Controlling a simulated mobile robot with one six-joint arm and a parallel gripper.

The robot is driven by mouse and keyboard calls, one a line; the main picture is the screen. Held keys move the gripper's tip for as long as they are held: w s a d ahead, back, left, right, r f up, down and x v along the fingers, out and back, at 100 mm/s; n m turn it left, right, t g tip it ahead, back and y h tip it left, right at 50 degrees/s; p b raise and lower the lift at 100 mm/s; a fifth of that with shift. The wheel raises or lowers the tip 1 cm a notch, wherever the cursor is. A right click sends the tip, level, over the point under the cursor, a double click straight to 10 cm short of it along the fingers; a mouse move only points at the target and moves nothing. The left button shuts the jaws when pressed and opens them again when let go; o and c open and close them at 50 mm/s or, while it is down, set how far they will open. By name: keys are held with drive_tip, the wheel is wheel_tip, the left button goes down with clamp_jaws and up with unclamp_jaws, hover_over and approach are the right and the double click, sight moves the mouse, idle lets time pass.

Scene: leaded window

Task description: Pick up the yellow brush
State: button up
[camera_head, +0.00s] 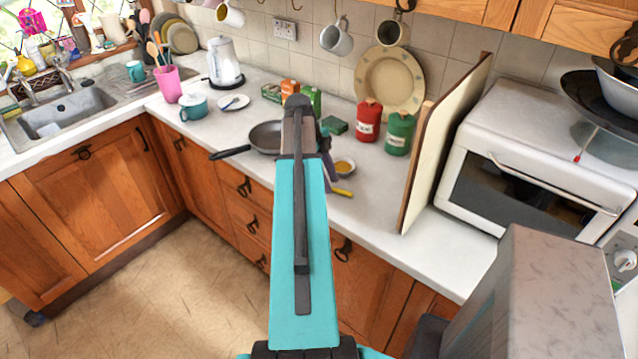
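A small yellow item, which looks like the handle end of the yellow brush (341,192), lies on the white worktop (375,210) just right of my arm. Its other end is hidden behind the arm or gripper, so I cannot see its full shape. My teal arm reaches forward over the counter. Part of my gripper (328,168) shows at the arm's far end, close to the yellow item. Its fingertips are mostly hidden, so I cannot tell whether it is open or touches the item.
A small bowl (345,168) is close behind the yellow item. A dark pan (266,137) stands left of the arm. Red (367,120) and green (400,133) canisters stand behind right. A tall board (440,140) stands upright beside the white oven (545,150). Front worktop right of the arm is clear.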

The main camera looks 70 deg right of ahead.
drive_tip(key=shift+s+f, duration=0.25)
drive_tip(key=shift+f, duration=0.3)
clamp_jaws()
